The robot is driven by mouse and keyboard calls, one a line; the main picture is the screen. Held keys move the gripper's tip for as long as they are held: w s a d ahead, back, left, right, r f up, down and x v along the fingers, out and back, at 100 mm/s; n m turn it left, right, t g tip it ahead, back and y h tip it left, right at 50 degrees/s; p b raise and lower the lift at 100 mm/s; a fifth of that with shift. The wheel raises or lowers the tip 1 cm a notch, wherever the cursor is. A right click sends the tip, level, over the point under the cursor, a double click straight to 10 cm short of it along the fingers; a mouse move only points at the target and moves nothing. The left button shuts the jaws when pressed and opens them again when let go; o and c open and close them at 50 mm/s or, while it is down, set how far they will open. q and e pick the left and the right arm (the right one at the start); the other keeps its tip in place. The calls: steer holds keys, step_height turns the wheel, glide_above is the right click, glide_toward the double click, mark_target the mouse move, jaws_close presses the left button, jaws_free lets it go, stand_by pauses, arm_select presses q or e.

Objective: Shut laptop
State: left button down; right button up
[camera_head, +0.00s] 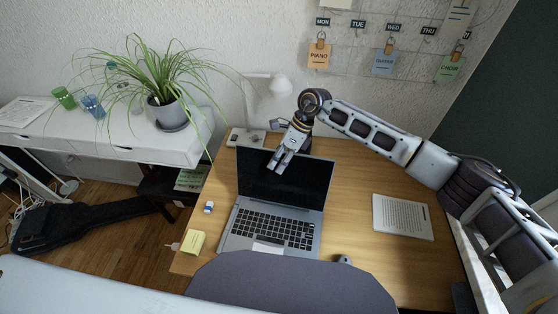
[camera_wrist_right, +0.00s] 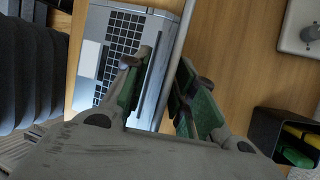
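The laptop (camera_head: 270,232) stands open on the wooden desk, its dark screen (camera_head: 300,185) raised behind the keyboard. My right gripper (camera_head: 279,167) is at the upper part of the screen, reaching down from behind. In the right wrist view the two fingers of the right gripper (camera_wrist_right: 157,75) are apart. The lid shows nearly edge-on between them, with the keyboard (camera_wrist_right: 124,38) on the left finger's side. I cannot tell whether either finger touches the lid. My left gripper is not in view.
A tablet-like white page (camera_head: 402,216) lies right of the laptop on the desk (camera_head: 350,190). A mouse (camera_head: 345,260) and a chair back (camera_head: 290,285) are in front. Yellow notes (camera_head: 193,242) lie at the left edge. A white lamp (camera_head: 279,86) stands behind the laptop.

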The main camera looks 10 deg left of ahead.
jaws_close()
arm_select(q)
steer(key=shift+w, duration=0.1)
arm_select(e)
steer(key=shift+s+r, duration=0.1)
steer(key=shift+s, duration=0.1)
stand_by(0.4)
